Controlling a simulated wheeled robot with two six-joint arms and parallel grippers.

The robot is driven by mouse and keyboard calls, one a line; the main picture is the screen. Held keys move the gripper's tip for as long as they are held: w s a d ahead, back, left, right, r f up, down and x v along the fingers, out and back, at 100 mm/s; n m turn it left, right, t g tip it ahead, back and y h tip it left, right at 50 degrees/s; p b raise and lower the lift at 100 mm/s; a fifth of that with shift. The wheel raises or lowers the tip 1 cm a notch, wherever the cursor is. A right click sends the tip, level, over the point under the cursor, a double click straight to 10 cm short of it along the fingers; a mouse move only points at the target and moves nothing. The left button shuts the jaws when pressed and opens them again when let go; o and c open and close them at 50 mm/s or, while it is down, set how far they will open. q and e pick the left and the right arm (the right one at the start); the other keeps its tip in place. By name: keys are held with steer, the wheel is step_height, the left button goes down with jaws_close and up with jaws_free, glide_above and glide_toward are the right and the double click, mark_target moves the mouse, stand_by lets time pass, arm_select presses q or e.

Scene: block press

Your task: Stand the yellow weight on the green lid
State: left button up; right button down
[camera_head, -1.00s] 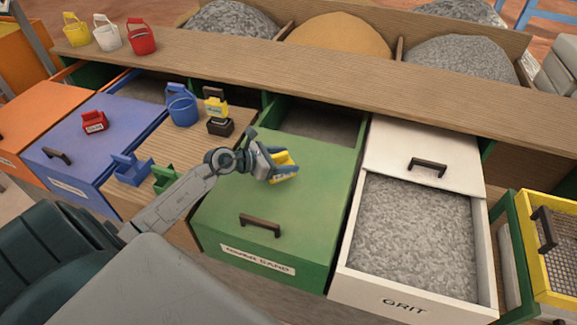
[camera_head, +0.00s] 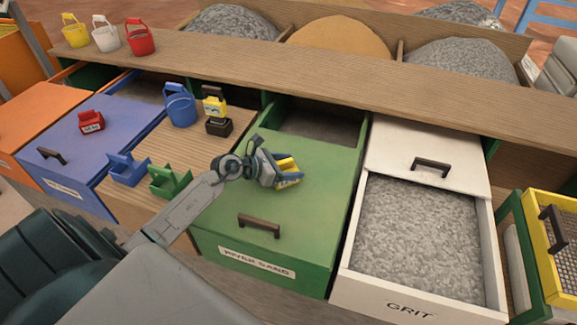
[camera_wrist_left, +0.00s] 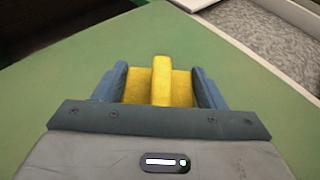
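The yellow weight (camera_head: 287,164) is between the fingers of my left gripper (camera_head: 283,173), over the green lid (camera_head: 295,222) of the drawer labelled river sand. In the left wrist view the weight (camera_wrist_left: 160,84) has a raised middle bar and fills the gap between the two blue-grey fingers (camera_wrist_left: 159,88). The gripper looks shut on it. The weight is low over the middle right of the lid; I cannot tell whether its base touches. The underside of the weight is hidden by the fingers. My right gripper is not in view.
A dark handle (camera_head: 259,225) stands on the lid's front part. Left of the lid are a green weight (camera_head: 170,181), a blue one (camera_head: 128,168), a blue bucket (camera_head: 181,105) and a yellow piece (camera_head: 214,106) above a black one (camera_head: 219,127). An open grit drawer (camera_head: 415,235) is at right.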

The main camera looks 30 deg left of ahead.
arm_select(q)
steer(key=o, duration=0.4)
steer(key=shift+r, duration=0.1)
steer(key=b+v, duration=0.1)
steer(key=v, duration=0.9)
steer(key=shift+v, duration=0.8)
steer(key=shift+s+a, duration=0.1)
steer(key=shift+s, duration=0.05)
